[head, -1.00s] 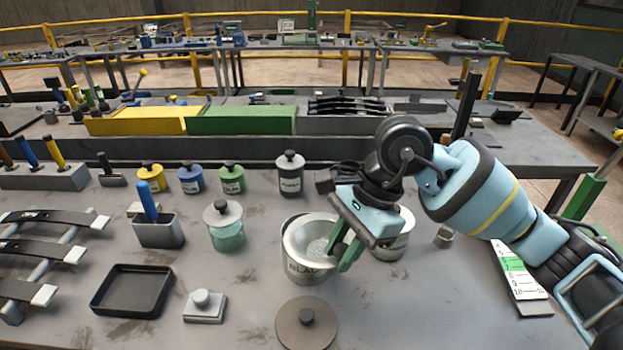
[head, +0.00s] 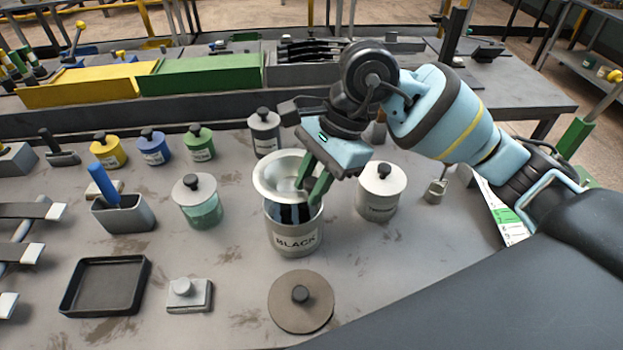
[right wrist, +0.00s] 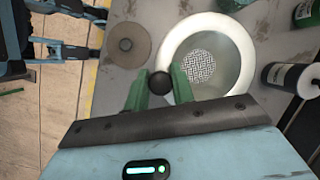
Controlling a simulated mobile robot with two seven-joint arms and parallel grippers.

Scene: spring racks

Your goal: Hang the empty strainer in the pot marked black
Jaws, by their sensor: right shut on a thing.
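The strainer (head: 272,180) is a pale wide-rimmed bowl. In the right wrist view its perforated bottom (right wrist: 199,66) shows empty. My right gripper (head: 313,188) is shut on the strainer's dark round knob (right wrist: 160,83) at the rim. The strainer is over the back part of the mouth of the pot marked BLACK (head: 294,240), a grey pot on the table. The pot's dark inside shows below the strainer's near side, so it looks held above the rim; contact at the back is hidden. My left gripper is not in view.
A brown knobbed lid (head: 301,302) lies in front of the pot. A lidded white pot (head: 380,190) stands close on the right, a jar of green liquid (head: 198,203) on the left and a dark lidded canister (head: 264,132) behind. A black tray (head: 104,285) is at front left.

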